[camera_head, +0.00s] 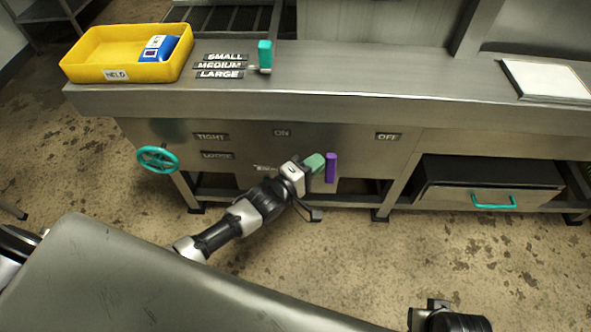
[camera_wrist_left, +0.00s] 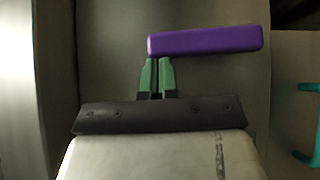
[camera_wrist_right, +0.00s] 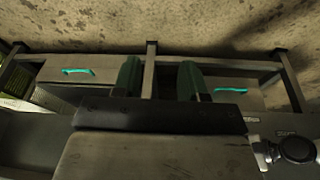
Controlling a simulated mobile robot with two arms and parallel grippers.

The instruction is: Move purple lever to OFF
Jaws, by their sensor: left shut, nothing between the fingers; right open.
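The purple lever (camera_head: 331,168) stands upright on the front panel of the steel counter, below and between the ON label (camera_head: 282,133) and the OFF label (camera_head: 387,136). My left gripper (camera_head: 318,162) is shut and empty, with its green fingertips just left of the lever. In the left wrist view the lever (camera_wrist_left: 206,41) lies across the picture, and the shut fingertips (camera_wrist_left: 158,62) are at its near side by one end; I cannot tell whether they touch. My right gripper (camera_wrist_right: 158,78) is open and empty, away from the panel.
A teal handwheel (camera_head: 158,159) is at the panel's left. A teal switch (camera_head: 265,55) stands on the counter beside size labels. A yellow bin (camera_head: 118,48) holds a blue-white box (camera_head: 160,48). A drawer with a teal handle (camera_head: 493,202) is at the right.

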